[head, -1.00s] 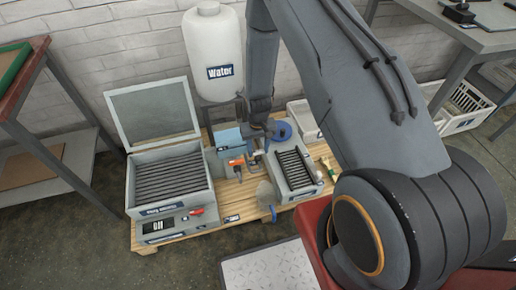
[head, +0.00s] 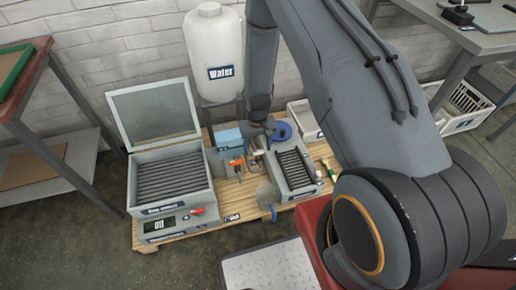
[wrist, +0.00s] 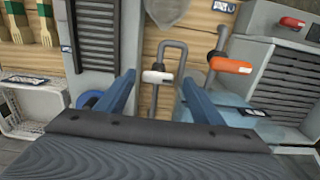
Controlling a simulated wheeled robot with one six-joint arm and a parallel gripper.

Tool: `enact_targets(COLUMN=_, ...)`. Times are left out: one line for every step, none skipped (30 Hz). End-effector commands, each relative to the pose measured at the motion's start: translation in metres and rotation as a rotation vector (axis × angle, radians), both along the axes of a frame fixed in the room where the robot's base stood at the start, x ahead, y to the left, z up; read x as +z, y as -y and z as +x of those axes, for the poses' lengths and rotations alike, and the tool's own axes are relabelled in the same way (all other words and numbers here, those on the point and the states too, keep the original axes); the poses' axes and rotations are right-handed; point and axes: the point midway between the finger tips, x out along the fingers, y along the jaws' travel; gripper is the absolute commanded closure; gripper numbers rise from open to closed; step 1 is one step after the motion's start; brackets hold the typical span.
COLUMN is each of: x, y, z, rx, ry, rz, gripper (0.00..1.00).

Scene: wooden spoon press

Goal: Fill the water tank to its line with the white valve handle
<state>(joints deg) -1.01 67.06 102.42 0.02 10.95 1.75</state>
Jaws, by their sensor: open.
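The white water tank (head: 213,45) with a "Water" label stands at the back in the head view. Its water level and fill line cannot be made out. The white valve handle (wrist: 158,77) shows in the wrist view on a bent grey pipe. My gripper (wrist: 157,86) is open, its two blue fingers on either side of the white handle in the picture. Whether they touch it cannot be told. In the head view my gripper (head: 258,134) is small and partly hidden by my arm, above the pipes below the tank.
An orange handle (wrist: 231,65) sits close to the right of my right finger; it also shows in the head view (head: 236,162). A grey box with an open lid (head: 168,182) stands left on the pallet (head: 150,240). A slatted grey unit (head: 291,172) stands right.

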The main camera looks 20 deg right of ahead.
Motion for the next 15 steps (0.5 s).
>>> enact_targets(x=0.014, y=0.001, z=0.011, rx=-0.007, ry=0.023, rz=0.001, gripper=0.38)
enact_targets(x=0.018, y=0.002, z=0.011, rx=-0.008, ry=0.023, rz=0.001, gripper=0.38)
enact_targets(x=0.023, y=0.002, z=0.011, rx=-0.008, ry=0.023, rz=0.001, gripper=0.38)
enact_targets(x=0.027, y=0.003, z=0.011, rx=-0.009, ry=0.022, rz=0.001, gripper=0.38)
enact_targets(x=0.031, y=0.003, z=0.011, rx=-0.009, ry=0.022, rz=0.001, gripper=0.38)
enact_targets(x=0.037, y=0.003, z=0.011, rx=-0.01, ry=0.023, rz=0.001, gripper=0.38)
enact_targets(x=0.041, y=0.003, z=0.011, rx=-0.01, ry=0.022, rz=0.001, gripper=0.38)
enact_targets(x=0.045, y=0.003, z=0.011, rx=-0.01, ry=0.022, rz=0.001, gripper=0.38)
enact_targets(x=0.05, y=0.003, z=0.01, rx=-0.01, ry=0.021, rz=0.001, gripper=0.38)
enact_targets(x=0.054, y=0.003, z=0.01, rx=-0.01, ry=0.021, rz=0.001, gripper=0.38)
enact_targets(x=0.057, y=0.003, z=0.01, rx=-0.01, ry=0.02, rz=0.001, gripper=0.38)
enact_targets(x=0.06, y=0.003, z=0.01, rx=-0.01, ry=0.019, rz=0.001, gripper=0.38)
enact_targets(x=0.062, y=0.003, z=0.01, rx=-0.009, ry=0.018, rz=0.001, gripper=0.38)
enact_targets(x=0.064, y=0.003, z=0.009, rx=-0.009, ry=0.018, rz=0.001, gripper=0.38)
enact_targets(x=0.065, y=0.003, z=0.009, rx=-0.008, ry=0.017, rz=0.001, gripper=0.38)
